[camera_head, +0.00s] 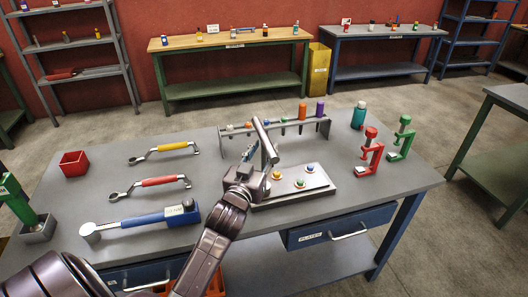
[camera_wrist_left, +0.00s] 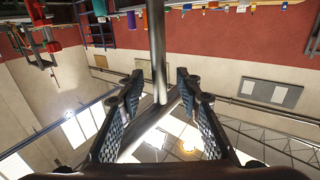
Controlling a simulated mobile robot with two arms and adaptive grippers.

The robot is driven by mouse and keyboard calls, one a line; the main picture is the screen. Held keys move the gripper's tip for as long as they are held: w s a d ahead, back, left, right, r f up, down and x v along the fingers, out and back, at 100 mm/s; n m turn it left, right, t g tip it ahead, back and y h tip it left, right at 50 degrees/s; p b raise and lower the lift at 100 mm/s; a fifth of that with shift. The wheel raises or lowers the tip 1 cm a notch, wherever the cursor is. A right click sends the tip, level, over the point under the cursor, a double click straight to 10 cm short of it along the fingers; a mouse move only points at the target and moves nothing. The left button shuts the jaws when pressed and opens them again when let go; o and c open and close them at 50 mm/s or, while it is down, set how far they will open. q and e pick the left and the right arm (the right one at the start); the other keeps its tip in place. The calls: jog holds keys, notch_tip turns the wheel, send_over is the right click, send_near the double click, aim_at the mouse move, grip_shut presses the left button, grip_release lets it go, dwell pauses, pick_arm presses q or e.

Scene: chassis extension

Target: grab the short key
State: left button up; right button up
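A grey metal bar-shaped tool (camera_head: 265,142) stands tilted at the tip of my left gripper (camera_head: 256,158) in the head view. It looks like a key, but I cannot tell whether it is the short one. In the left wrist view the metal shaft (camera_wrist_left: 157,45) runs between the two fingers of the left gripper (camera_wrist_left: 160,82), with a slanted bar across its lower end. Gaps show between the shaft and both finger pads, so the gripper looks open around it. My right gripper is not in view.
Behind the gripper, a rack (camera_head: 292,123) holds several colour-handled tools. A plate with coloured buttons (camera_head: 298,184) lies to the right. Wrenches (camera_head: 165,149) and a blue-handled tool (camera_head: 150,218) lie left. Red (camera_head: 371,153) and green clamps (camera_head: 402,141) stand right.

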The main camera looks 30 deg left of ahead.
pick_arm(q)
jog(key=shift+w, duration=0.35)
jog(key=shift+c, duration=0.4)
jog(key=shift+s, duration=0.1)
grip_shut()
jog(key=shift+r, duration=0.1)
